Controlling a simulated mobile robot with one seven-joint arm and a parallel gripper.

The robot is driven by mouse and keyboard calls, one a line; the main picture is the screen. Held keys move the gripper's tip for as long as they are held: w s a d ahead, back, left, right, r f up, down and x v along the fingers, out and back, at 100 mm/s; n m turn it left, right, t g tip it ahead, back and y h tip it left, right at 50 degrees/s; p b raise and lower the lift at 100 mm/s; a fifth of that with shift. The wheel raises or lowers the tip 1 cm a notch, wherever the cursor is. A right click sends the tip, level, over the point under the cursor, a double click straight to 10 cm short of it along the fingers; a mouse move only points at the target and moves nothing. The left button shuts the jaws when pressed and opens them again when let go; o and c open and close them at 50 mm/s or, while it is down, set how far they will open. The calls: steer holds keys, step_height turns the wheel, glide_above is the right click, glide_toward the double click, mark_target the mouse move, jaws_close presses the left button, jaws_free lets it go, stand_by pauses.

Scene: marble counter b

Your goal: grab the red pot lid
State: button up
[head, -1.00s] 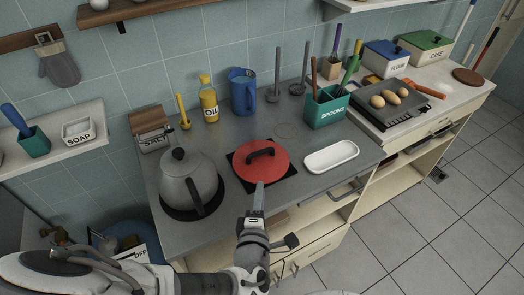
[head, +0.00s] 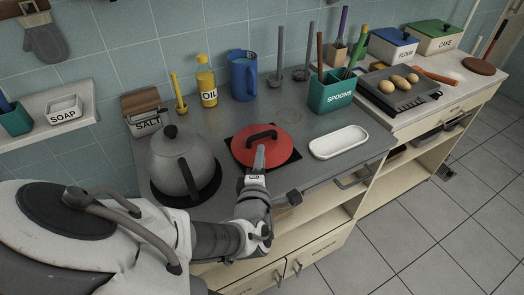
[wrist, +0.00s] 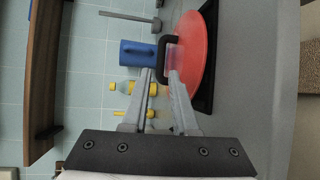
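The red pot lid (head: 281,151) with a black arched handle (head: 262,133) lies on a black square plate on the grey counter. In the wrist view the lid (wrist: 198,55) appears sideways, with its handle (wrist: 162,60) just beyond the fingertips. My gripper (head: 260,150) reaches over the front of the lid, close to the handle. In the wrist view my gripper (wrist: 160,73) is open, with a gap between its fingers. I cannot tell whether the fingertips touch the handle. They hide part of the lid in the head view.
A grey kettle (head: 181,160) stands left of the lid, and a white dish (head: 339,142) lies to its right. Behind are an oil bottle (head: 207,82), a blue jug (head: 243,76) and a green spoons box (head: 331,92). The counter between lid and jug is clear.

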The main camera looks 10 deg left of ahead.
mark_target(265, 136)
steer(key=shift+w+d+f+b, duration=0.2)
steer(key=shift+w+f+b, duration=0.3)
steer(key=shift+b, duration=1.3)
steer(key=w, duration=0.2)
steer(key=w+b, duration=0.1)
steer(key=w, duration=0.1)
steer(key=shift+w+a+f, duration=0.15)
steer(key=shift+w+f, duration=0.05)
steer(key=shift+w, duration=0.2)
steer(key=w, duration=0.1)
steer(key=w+b, duration=0.1)
steer(key=w, duration=0.3)
steer(key=shift+a+f+b, duration=0.3)
steer(key=shift+a+b, duration=0.05)
jaws_close()
